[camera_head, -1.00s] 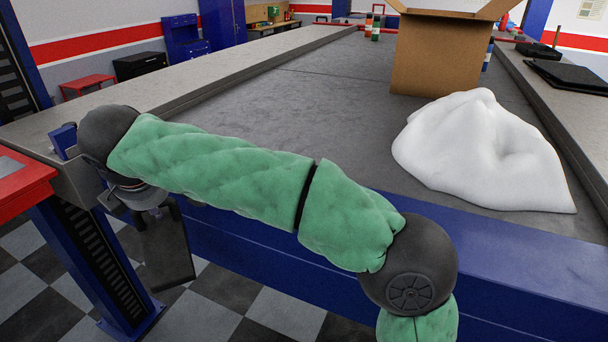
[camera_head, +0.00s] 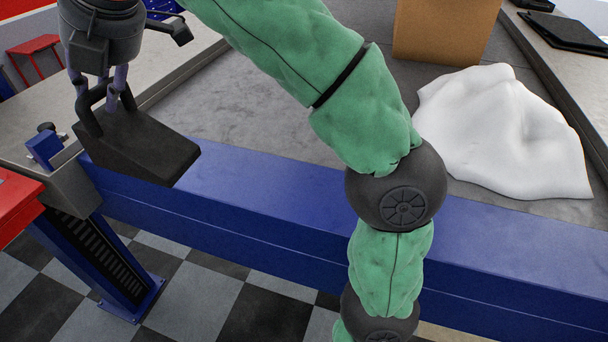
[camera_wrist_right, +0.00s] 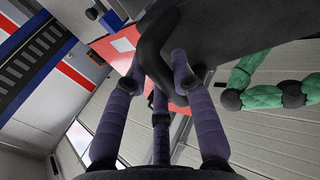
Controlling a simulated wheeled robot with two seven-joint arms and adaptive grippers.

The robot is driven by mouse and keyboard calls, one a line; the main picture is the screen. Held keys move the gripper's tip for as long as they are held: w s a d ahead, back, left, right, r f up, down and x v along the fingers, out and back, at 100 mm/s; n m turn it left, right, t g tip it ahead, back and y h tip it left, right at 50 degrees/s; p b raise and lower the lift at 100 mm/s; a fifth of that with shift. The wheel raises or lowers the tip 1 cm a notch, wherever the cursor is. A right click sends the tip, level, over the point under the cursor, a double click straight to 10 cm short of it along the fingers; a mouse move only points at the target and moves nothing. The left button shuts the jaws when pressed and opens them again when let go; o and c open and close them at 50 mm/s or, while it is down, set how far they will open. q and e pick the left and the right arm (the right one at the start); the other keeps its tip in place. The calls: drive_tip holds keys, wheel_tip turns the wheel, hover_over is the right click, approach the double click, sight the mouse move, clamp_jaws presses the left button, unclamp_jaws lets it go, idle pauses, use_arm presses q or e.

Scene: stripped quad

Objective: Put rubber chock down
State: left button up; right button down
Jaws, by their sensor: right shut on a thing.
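The rubber chock (camera_head: 142,146) is a black wedge with a loop handle. In the head view it hangs at the left, below my right gripper (camera_head: 106,92), over the left end of the blue beam. My right gripper's fingers are shut on its handle. In the right wrist view the fingers (camera_wrist_right: 182,82) close around the dark handle, and the chock's dark body (camera_wrist_right: 245,28) fills the upper right. I cannot tell whether the chock touches the surface under it. My left gripper is not in view.
The blue beam (camera_head: 300,205) runs along the front of the grey platform (camera_head: 240,112). A white draped heap (camera_head: 505,135) and a cardboard box (camera_head: 440,30) stand at the right. A red-topped unit (camera_head: 15,200) and a small blue block (camera_head: 44,148) are at the left. The platform's middle is clear.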

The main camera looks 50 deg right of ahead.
drive_tip(key=shift+w+r, duration=0.15)
drive_tip(key=shift+r, duration=0.05)
drive_tip(key=shift+s+d, duration=0.35)
drive_tip(key=shift+s, duration=0.1)
drive_tip(key=d+f+b, duration=0.2)
drive_tip(key=d+f, duration=1)
drive_tip(key=d, duration=0.1)
drive_tip(key=shift+w+d+f, duration=0.2)
drive_tip(key=shift+w+f, duration=0.15)
drive_tip(key=shift+f, duration=0.05)
drive_tip(key=c, duration=1)
unclamp_jaws()
drive_tip(key=shift+f, duration=0.1)
drive_tip(key=shift+c, duration=0.2)
